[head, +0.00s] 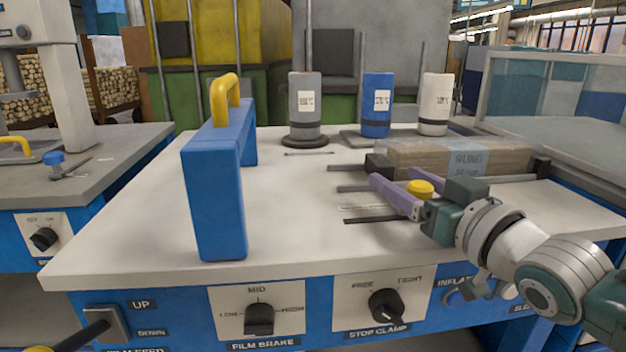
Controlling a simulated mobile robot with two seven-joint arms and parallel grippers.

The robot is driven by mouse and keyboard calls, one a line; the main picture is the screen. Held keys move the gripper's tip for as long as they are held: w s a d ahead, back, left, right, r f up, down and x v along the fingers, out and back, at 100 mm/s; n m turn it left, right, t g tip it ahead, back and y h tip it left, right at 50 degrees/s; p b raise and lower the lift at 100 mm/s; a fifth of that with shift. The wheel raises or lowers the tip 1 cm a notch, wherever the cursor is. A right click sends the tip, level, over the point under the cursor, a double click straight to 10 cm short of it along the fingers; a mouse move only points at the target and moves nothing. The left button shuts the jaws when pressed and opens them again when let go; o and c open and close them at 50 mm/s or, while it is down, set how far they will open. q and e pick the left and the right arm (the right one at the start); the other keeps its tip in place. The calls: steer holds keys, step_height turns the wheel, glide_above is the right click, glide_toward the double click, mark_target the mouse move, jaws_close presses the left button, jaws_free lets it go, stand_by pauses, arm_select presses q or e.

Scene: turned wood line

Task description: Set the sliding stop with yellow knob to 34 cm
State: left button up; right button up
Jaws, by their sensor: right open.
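The yellow knob (421,188) of the sliding stop shows at the right of the white table, in the head view. My right gripper (394,177) is open, with its purple fingers on either side of the knob; I cannot tell whether they touch it. The rest of the stop is largely hidden by my gripper. A pale scale strip (365,208) lies to the left of the near finger, its numbers too small to read. My left gripper is not in view.
A wrapped package marked RUNG (455,157) lies behind my gripper. A blue frame with a yellow handle (218,195) stands at left. Grey (305,105), blue (377,105) and white (434,105) cylinders stand at the back. The stop clamp dial (386,307) is on the front panel.

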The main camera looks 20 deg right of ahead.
jaws_close()
stand_by(0.6)
stand_by(0.8)
